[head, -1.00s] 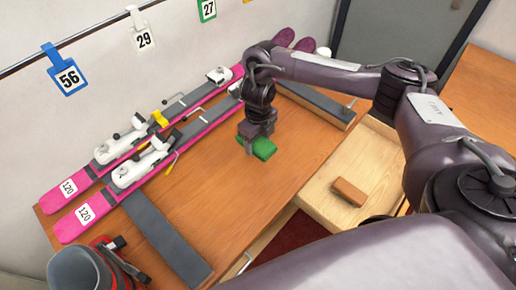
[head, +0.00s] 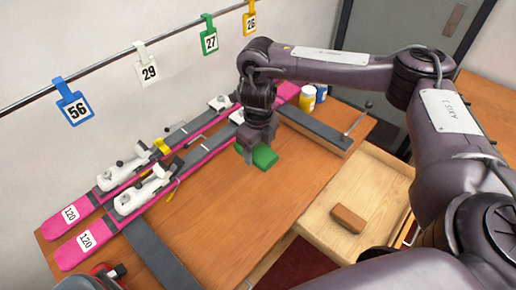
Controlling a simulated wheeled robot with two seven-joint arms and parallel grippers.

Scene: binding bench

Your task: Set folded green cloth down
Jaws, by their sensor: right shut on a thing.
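The folded green cloth (head: 264,157) is a small block at the fingertips of my right gripper (head: 252,152). My right gripper points down and is shut on the cloth, over the wooden bench top (head: 225,205). The fingers hide part of the cloth. I cannot tell whether its underside touches the wood.
Two pink skis (head: 90,240) with white bindings lie along the wall side of the bench. Grey bars (head: 160,255) cross the bench. A pale tray (head: 325,225) holds a brown block (head: 348,218). Jars (head: 308,98) stand behind. Open wood lies left of the cloth.

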